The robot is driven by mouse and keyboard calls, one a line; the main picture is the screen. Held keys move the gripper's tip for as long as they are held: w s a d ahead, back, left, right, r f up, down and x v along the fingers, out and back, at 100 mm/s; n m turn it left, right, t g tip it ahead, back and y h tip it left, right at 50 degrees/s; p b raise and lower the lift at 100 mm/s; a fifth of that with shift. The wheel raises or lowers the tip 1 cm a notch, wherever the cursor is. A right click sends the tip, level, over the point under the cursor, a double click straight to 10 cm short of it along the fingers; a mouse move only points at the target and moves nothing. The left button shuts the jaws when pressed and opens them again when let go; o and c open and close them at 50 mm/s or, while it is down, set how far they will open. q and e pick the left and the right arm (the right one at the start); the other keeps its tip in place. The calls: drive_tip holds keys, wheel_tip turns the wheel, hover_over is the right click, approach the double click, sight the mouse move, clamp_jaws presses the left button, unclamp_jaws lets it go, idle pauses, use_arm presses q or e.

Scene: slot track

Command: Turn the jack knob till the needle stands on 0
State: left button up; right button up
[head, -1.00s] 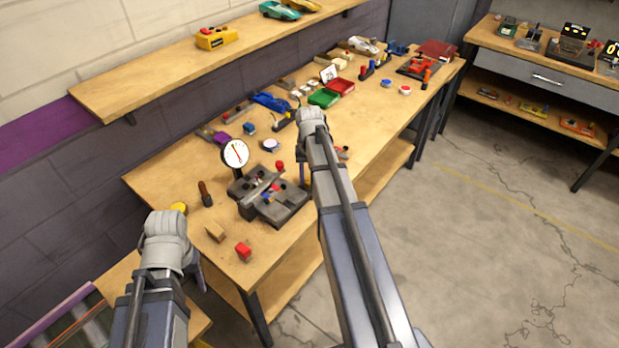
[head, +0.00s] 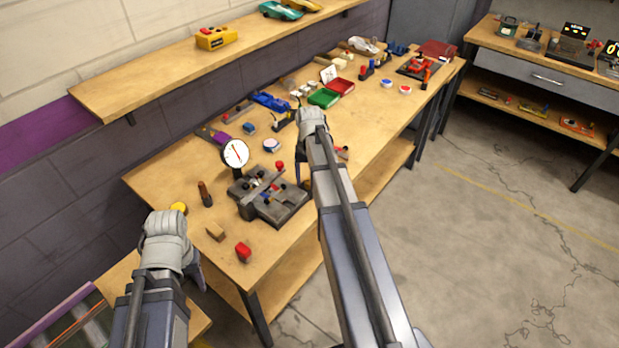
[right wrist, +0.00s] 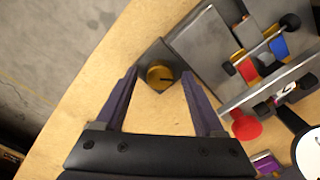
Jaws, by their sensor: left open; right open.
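The dial gauge (head: 235,153) has a white face and stands on a post at the back left of the dark grey fixture (head: 285,208). Its needle leans a little left of upright, and its numbers are too small to read. The gauge is partly cut off in the right wrist view (right wrist: 311,152). A round brass knob (right wrist: 160,76) sits on a dark diamond-shaped base at the fixture's corner. My right gripper (right wrist: 159,74) is open, with its fingertips on either side of the knob and apart from it. My left gripper (head: 199,277) is open and empty by the bench's near left end.
A red button (right wrist: 245,127) and a blue block (right wrist: 279,47) are on the fixture. Several cars and trays fill the far bench.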

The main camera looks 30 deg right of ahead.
drive_tip(key=shift+r, duration=0.15)
wheel_tip(320, 180, up, 8)
drive_tip(key=p, duration=0.8)
drive_tip(key=shift+f, duration=0.2)
drive_tip(key=s+a+n, duration=0.3)
drive_tip(key=s+a, duration=0.2)
drive_tip(key=a, duration=0.5)
drive_tip(key=s+a+n, duration=0.3)
drive_tip(key=s+a, duration=0.3)
drive_tip(key=a, duration=0.4)
drive_tip(key=s+a+n+h, duration=0.1)
drive_tip(key=s+a+n, duration=0.2)
drive_tip(key=a, duration=0.7)
drive_tip(key=s, duration=0.2)
drive_tip(key=shift+s, duration=0.4)
drive_tip(key=shift+a, duration=0.1)
